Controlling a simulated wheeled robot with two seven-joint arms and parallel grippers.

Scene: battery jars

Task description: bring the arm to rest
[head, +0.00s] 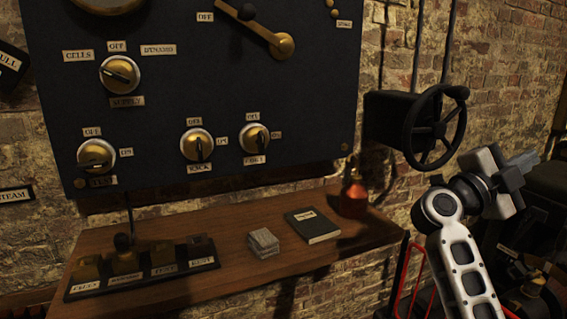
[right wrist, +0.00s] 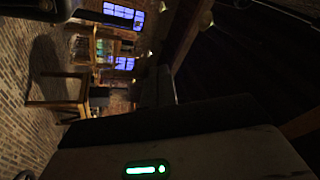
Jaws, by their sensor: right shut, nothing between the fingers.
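My right arm (head: 460,265) rises from the bottom right of the head view. My right gripper (head: 522,160) is at its end, raised in front of the brick wall and to the right of the black handwheel. It is shut and empty, apart from the wheel in the picture. In the right wrist view the room lies sideways, with a dark shape and a pale casing with a green light (right wrist: 145,169) filling the lower part. My left gripper is not in view.
A wooden shelf (head: 200,225) holds a labelled switch strip (head: 145,280), a grey block (head: 263,243), a dark book (head: 313,226) and a red oil can (head: 353,195). A black knob panel (head: 230,100) hangs above. The handwheel (head: 436,127) juts out near my arm.

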